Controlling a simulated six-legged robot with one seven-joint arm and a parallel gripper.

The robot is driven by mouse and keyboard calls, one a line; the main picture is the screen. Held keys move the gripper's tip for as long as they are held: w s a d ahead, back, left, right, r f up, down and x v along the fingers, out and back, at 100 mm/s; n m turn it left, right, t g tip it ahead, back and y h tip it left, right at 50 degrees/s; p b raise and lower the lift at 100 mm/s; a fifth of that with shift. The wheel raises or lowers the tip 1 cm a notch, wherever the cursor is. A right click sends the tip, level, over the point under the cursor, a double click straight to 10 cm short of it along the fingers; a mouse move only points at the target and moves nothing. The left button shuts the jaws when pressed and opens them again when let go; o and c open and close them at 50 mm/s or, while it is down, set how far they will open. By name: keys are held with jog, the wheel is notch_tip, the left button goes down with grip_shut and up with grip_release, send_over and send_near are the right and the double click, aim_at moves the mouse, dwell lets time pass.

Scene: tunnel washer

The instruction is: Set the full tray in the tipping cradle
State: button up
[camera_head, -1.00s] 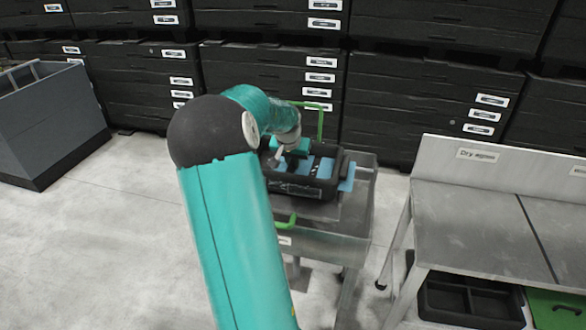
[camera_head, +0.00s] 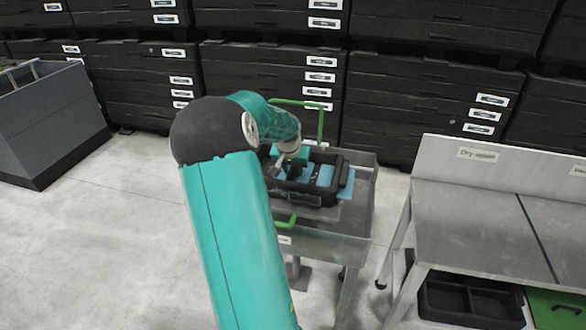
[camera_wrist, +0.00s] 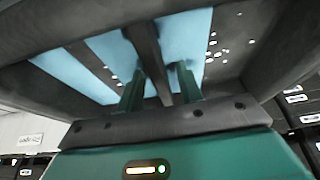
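The black tray (camera_head: 315,200) sits on the grey cart (camera_head: 335,247) and holds blue pieces (camera_head: 325,175). My gripper (camera_head: 291,172) is low over the tray's left part, and my arm hides part of it. In the wrist view the tray (camera_wrist: 262,62) fills the upper picture, with blue pieces (camera_wrist: 185,35) and small white specks inside. The two green fingers of my gripper (camera_wrist: 160,82) stand on either side of a dark bar (camera_wrist: 146,45) across the tray. Gaps show beside the bar, so the fingers look open. I cannot make out the tipping cradle.
The cart has green handles (camera_head: 321,122). A grey bench (camera_head: 480,215) with a "Dry" label stands at the right, with a divided black tray (camera_head: 470,300) below. Black drawer stacks (camera_head: 430,110) line the back. A grey bin (camera_head: 45,120) stands left; the left floor is clear.

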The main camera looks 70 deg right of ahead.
jog(key=v, duration=1.2)
jog(key=shift+r, duration=0.15)
jog(key=w+a+r+n+t+y, duration=0.2)
jog(key=w+a+n, duration=0.3)
jog(key=a, duration=0.9)
jog(key=w+a+r+n+t+y, duration=0.1)
jog(key=w+a+r+n+t, duration=0.15)
jog(key=w+a, duration=0.8)
jog(key=s+a+n, duration=0.4)
jog(key=s+a, duration=0.2)
jog(key=a, duration=0.8)
jog(key=s+a+n+y, duration=0.1)
jog(key=s+a+n, duration=0.3)
jog(key=a, duration=1.1)
jog(key=shift+s+n+y, duration=0.3)
jog(key=shift+s+n, duration=0.05)
jog(key=shift+s, duration=0.9)
jog(key=shift+a, duration=0.1)
